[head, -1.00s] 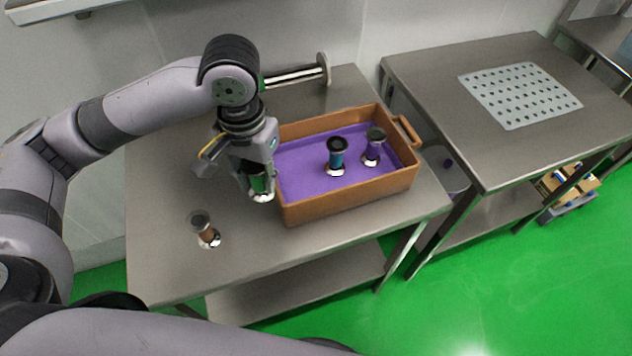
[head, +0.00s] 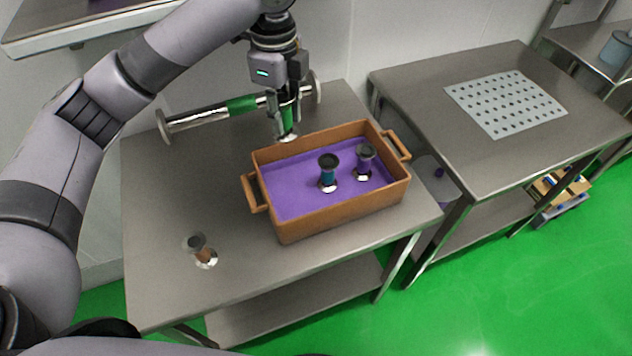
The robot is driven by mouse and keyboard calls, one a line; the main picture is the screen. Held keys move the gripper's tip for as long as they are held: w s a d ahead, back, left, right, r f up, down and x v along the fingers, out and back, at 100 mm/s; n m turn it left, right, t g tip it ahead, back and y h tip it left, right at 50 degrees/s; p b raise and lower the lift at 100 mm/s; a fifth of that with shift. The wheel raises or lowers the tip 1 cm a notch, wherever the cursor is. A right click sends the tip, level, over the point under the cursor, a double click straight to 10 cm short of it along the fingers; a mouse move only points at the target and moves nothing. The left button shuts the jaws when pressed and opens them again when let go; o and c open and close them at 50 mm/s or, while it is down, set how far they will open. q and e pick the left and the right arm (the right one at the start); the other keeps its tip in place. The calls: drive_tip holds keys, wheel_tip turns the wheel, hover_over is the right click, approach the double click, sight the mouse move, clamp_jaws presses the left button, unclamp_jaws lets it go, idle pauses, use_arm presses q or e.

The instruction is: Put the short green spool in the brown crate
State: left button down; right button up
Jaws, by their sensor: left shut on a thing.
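My left gripper (head: 285,108) is shut on the short green spool (head: 287,122), whose lower flange shows below the fingers. It holds the spool upright above the back rim of the brown crate (head: 345,216), near the crate's back left part. The crate has a purple floor and stands on the steel table. A teal spool (head: 328,175) and a purple spool (head: 364,164) stand upright inside it, right of the middle. The upper part of the green spool is hidden by the gripper. My right gripper is not in view.
A long spool with a green band (head: 240,106) lies at the back of the table behind the crate. A second table with a perforated sheet (head: 505,103) is to the right. The crate's left floor is free.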

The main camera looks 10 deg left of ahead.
use_arm(q)
wheel_tip(320, 180, down, 19)
drive_tip(key=p, duration=0.3)
drive_tip(key=shift+f, duration=0.15)
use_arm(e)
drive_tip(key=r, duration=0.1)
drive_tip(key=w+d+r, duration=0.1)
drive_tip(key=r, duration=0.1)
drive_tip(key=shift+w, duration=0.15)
use_arm(q)
drive_tip(key=shift+s+f, duration=0.1)
drive_tip(key=shift+f, duration=0.5)
drive_tip(key=c, duration=1.2)
unclamp_jaws()
drive_tip(key=shift+c, duration=0.2)
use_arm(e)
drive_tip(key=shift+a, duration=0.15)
